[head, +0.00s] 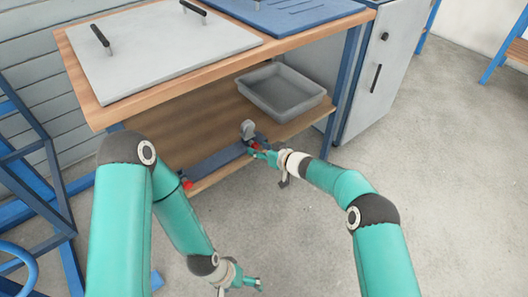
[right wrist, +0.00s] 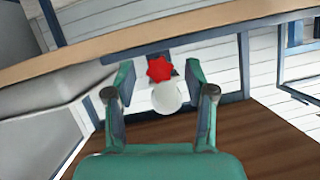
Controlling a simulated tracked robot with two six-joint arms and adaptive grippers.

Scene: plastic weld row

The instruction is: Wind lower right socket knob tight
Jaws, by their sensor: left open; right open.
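A red star-shaped knob (right wrist: 159,68) shows in the right wrist view between the fingers of my right gripper (right wrist: 160,76), with a gap on each side. A pale round part (right wrist: 167,98) lies just below it in that view. In the head view the red knob (head: 254,146) is at the right end of a blue rail (head: 218,160) at the lower shelf's front. My right gripper (head: 264,154) is open right at this knob; contact cannot be told. Another red knob (head: 187,184) is at the rail's left end. My left gripper (head: 252,283) is open and empty, low over the floor.
A grey bin (head: 285,92) stands on the wooden lower shelf (head: 165,120). The bench top (head: 93,100) overhangs the shelf. A blue leg (head: 343,80) and grey cabinet (head: 375,75) stand at the right. Blue frames are at the left; the floor (head: 440,170) in front is clear.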

